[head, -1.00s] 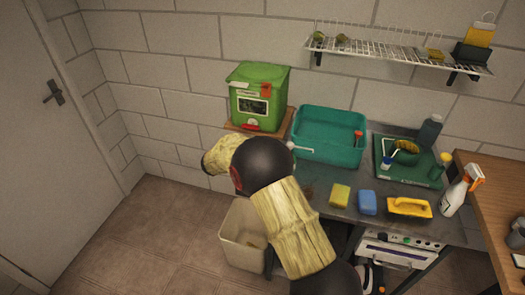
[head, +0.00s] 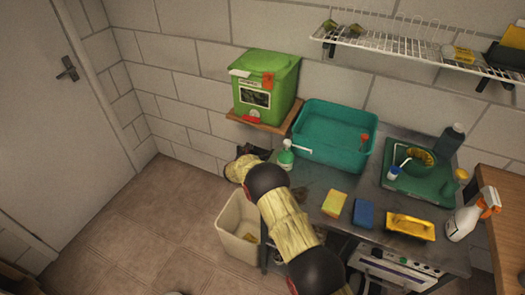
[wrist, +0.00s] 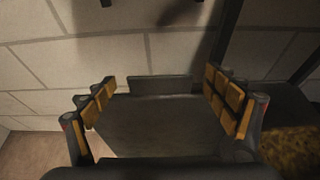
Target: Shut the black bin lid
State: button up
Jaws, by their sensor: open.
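My gripper (wrist: 163,105) shows in the wrist view with its orange-padded fingers spread wide. A dark grey panel with a raised strip at its far edge, seemingly the black bin lid (wrist: 155,128), shows between the fingers. I cannot tell whether they touch it. In the head view a cream bin (head: 236,222) stands on the floor, its top open and its inside partly visible. A small dark shape beyond the sleeve's end, near the wall, could be gripper or lid; I cannot tell which.
A worktop (head: 310,208) right of the bin carries a teal basin (head: 330,150), a soap bottle (head: 286,158), sponges and a green tray (head: 412,183). A green caddy (head: 280,90) sits on a wooden shelf above the bin. Floor to the left (head: 135,225) is clear.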

jog(key=shift+x, duration=1.2)
jog(key=shift+c, duration=0.8)
jog(key=c, duration=1.5)
jog(key=shift+c, duration=0.3)
jog(key=shift+a, duration=0.1)
